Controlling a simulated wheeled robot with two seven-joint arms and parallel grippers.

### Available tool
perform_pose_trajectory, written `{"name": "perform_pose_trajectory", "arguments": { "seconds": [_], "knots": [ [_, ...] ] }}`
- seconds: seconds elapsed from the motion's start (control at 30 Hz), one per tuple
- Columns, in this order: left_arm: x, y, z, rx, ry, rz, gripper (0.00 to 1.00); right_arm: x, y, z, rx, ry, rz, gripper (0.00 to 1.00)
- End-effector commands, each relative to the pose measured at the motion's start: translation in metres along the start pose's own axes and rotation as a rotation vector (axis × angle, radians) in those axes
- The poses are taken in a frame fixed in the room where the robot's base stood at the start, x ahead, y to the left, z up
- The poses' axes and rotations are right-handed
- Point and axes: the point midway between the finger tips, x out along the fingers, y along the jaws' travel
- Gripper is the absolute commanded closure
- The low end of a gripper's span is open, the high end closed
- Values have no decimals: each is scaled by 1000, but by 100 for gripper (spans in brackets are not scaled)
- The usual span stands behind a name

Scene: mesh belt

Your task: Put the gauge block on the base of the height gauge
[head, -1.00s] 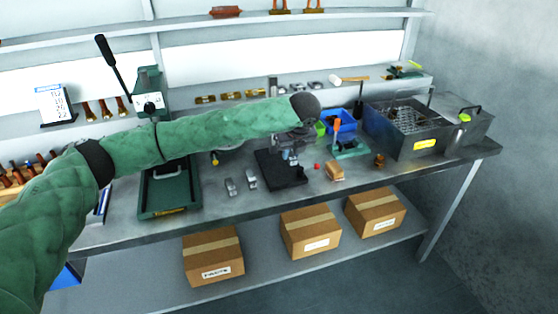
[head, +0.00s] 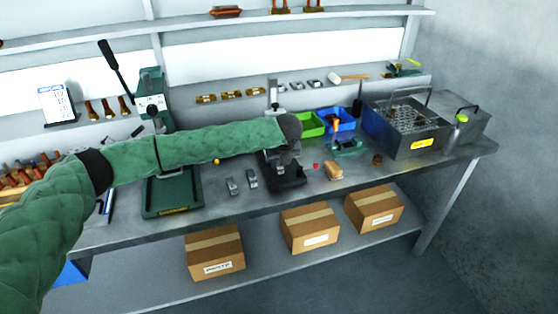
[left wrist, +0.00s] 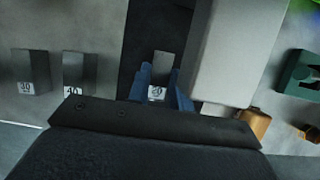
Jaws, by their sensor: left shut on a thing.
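The height gauge has a dark flat base (head: 290,181) and a grey column (head: 273,93), on the bench below my left forearm's end. In the left wrist view the base (left wrist: 134,50) is a black strip, with a large grey upright (left wrist: 235,50) to its right. My left gripper (head: 286,166) is low over the base. Its blue fingertips (left wrist: 157,90) are shut on a small grey gauge block (left wrist: 158,78) with a white number label. The block appears over the base; I cannot tell whether it touches. My right gripper is not in view.
Two other numbered gauge blocks, one marked 30 (left wrist: 30,72) and one marked 40 (left wrist: 79,74), stand left of the base. A green press (head: 172,195) is left.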

Motion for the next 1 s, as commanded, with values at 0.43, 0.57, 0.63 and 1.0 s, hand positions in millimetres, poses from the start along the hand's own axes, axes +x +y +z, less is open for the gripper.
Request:
{"name": "perform_pose_trajectory", "arguments": {
  "seconds": [0.43, 0.57, 0.63, 1.0],
  "knots": [
    [2, 0, -1, 0, 0, -1, 63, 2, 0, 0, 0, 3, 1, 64],
    [2, 0, -1, 0, 0, -1, 57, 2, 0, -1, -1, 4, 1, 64],
    [2, 0, -1, 0, 0, -1, 57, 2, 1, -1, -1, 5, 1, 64],
    [-20, -1, 0, 1, -2, -3, 57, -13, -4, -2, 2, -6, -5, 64]
  ]
}}
